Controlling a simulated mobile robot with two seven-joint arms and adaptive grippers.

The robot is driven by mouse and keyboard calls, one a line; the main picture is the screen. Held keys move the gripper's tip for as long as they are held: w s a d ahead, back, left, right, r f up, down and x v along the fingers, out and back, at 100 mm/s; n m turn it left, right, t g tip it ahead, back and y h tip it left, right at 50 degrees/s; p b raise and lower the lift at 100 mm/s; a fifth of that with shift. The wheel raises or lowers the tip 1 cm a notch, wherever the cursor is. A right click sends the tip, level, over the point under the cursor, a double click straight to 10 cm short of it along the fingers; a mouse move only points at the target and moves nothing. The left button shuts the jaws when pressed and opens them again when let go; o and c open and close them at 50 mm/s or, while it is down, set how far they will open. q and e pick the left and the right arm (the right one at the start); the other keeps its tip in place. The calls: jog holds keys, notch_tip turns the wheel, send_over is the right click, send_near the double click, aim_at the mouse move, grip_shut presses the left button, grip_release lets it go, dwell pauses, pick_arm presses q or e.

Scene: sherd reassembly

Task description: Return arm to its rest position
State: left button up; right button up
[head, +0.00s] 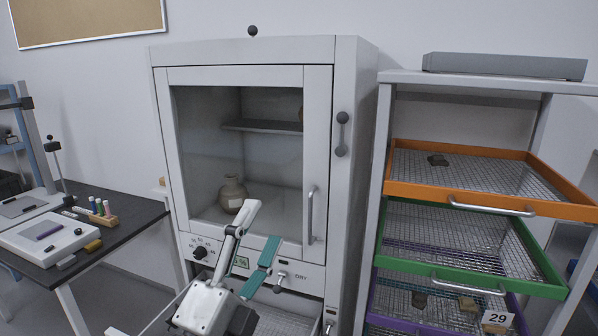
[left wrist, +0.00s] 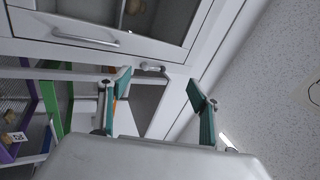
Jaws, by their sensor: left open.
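My left gripper (head: 254,244) is open and empty in front of the lower part of the white cabinet. Its two teal-padded fingers stand wide apart. In the left wrist view the open gripper (left wrist: 160,88) shows with nothing between the fingers, and the cabinet lies beyond. The cabinet (head: 345,80) has a glass door (head: 312,150) that looks closed. A round clay vessel (head: 232,194) stands inside, behind the glass. My right gripper is not in view.
A rack on the right holds wire trays with orange (head: 480,165), green (head: 395,263) and purple (head: 372,305) frames. A dark table (head: 120,207) with a white device (head: 45,242) stands at the left.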

pick_arm(q)
jog(key=s+a+f+n+g+y, duration=0.1)
jog(key=a+f+n+g+y, duration=0.3)
jog(key=a+f, duration=0.6)
jog(key=a+f+n+g+y, duration=0.3)
jog(key=a+f+n+y, duration=0.5)
jog(key=f, duration=0.5)
jog(key=s+a+f+n+g+y, duration=0.15)
jog(key=s+a+f+g, duration=0.55)
jog(key=s+a+f, duration=0.7)
jog(key=d+f+n+t+h+b, duration=0.1)
jog(key=d+f+h+b, duration=0.2)
jog(key=d+f, duration=0.6)
jog(key=s+d+f+n+t+h+b, duration=0.1)
jog(key=d+f+n+t+h+b, duration=0.1)
jog(key=d+f, duration=0.7)
notch_tip(320, 180, down, 5)
jog(key=shift+s+r+h+b, duration=0.1)
jog(key=shift+s+h+b, duration=0.2)
jog(key=shift+h+b, duration=0.8)
